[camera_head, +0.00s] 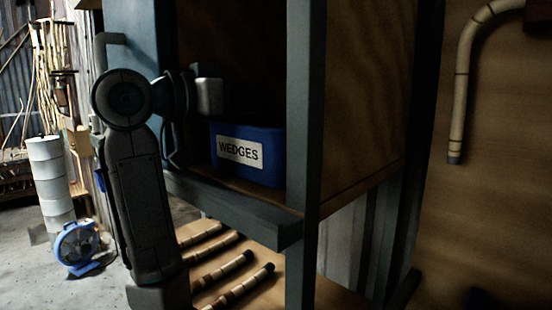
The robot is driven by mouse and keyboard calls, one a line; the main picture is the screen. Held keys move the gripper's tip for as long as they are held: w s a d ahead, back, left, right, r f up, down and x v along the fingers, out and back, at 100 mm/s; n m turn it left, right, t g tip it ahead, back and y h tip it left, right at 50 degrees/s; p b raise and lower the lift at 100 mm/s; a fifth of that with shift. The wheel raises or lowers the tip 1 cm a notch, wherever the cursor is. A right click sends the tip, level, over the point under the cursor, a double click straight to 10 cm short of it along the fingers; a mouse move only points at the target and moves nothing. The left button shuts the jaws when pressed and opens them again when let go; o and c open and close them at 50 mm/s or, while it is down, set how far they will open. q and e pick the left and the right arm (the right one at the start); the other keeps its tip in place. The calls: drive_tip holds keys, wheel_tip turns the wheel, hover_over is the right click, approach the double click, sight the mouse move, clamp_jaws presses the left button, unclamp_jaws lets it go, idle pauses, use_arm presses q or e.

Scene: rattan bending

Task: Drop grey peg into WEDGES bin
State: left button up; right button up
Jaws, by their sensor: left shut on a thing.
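The blue WEDGES bin (272,144) stands on the shelf, with its white label facing me. My left arm comes up from the bottom left, and my left gripper (196,94) is at the shelf opening, above and a little left of the bin in the picture. It is shut on a light grey block-like thing (209,97), which looks like the grey peg. The peg shows just above the bin's left end; its depth relative to the bin is hard to tell. The bin's inside is hidden. My right gripper is out of view.
A dark post (305,120) of the shelf rises just right of the bin, and the shelf's front rail (235,208) runs below it. Several rattan poles (245,287) lie on the lower shelf. A blue fan (77,246) stands on the floor at left.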

use_arm(q)
drive_tip(key=shift+s+a, duration=0.15)
drive_tip(key=shift+s, duration=0.05)
drive_tip(key=o, duration=1)
drive_tip(key=shift+o, duration=0.2)
drive_tip(key=b+v, duration=0.5)
drive_tip(key=v, duration=0.5)
drive_tip(key=shift+s+a, duration=0.2)
drive_tip(key=shift+a, duration=0.1)
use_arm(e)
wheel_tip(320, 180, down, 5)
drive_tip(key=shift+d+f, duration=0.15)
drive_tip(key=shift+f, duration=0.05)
